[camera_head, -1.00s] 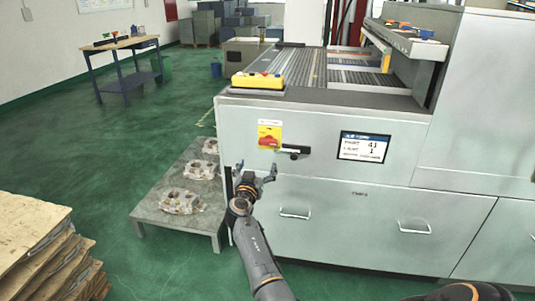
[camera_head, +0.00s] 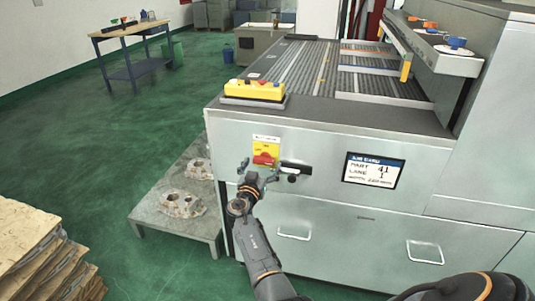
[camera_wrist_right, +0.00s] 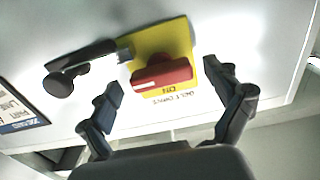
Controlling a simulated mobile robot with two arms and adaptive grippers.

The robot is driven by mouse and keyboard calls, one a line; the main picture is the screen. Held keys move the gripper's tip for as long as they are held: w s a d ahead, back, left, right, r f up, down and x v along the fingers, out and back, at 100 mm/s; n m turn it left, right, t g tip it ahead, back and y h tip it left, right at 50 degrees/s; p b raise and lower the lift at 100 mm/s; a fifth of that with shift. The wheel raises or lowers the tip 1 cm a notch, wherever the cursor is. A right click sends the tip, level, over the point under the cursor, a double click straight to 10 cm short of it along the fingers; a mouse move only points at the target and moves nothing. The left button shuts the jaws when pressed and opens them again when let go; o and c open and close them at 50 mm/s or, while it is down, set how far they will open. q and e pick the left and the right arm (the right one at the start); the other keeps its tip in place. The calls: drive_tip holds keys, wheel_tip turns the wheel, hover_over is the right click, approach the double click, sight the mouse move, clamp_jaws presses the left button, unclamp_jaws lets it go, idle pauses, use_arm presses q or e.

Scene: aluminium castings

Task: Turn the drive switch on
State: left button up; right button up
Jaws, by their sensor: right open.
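The drive switch is a red rotary knob (camera_head: 264,159) on a yellow plate (camera_head: 266,147), on the front of the grey machine. In the right wrist view the red knob (camera_wrist_right: 163,72) lies as a nearly sideways bar on the yellow plate (camera_wrist_right: 160,40). An upside-down "ON" mark shows beside it. My right gripper (camera_head: 260,171) is open and empty just in front of and below the knob. In the right wrist view its fingertips (camera_wrist_right: 163,80) stand on either side of the knob, with gaps and no visible contact. My left gripper is not in view.
A black lever handle (camera_head: 296,168) sits just right of the switch, close to a finger. A display (camera_head: 373,171) is further right. A yellow button box (camera_head: 254,90) stands on the machine top. A low table (camera_head: 150,212) with castings stands left.

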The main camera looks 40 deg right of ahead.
drive_tip(key=shift+w+d, duration=0.2)
drive_tip(key=shift+a+r, duration=0.1)
